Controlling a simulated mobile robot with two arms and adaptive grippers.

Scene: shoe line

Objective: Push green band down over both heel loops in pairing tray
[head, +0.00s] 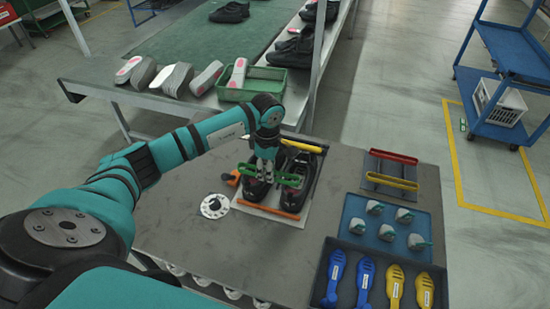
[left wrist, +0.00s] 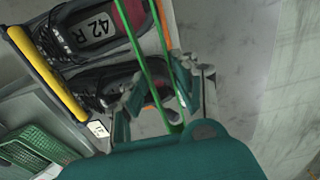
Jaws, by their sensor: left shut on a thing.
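Two black shoes lie side by side in the pairing tray (head: 278,214), between a yellow bar at the back and an orange bar in front. The right shoe (head: 297,183) shows clearly; the left shoe (head: 254,190) is partly hidden by my gripper. One shoe (left wrist: 88,30) is marked "42 R" in the left wrist view. The heel loops cannot be made out. My right gripper is out of view.
To the right are a holder with red and yellow bands (head: 388,181), a blue tray (head: 374,247) of grey pieces and a dark tray (head: 347,250) of shoehorns. The table's front left is clear.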

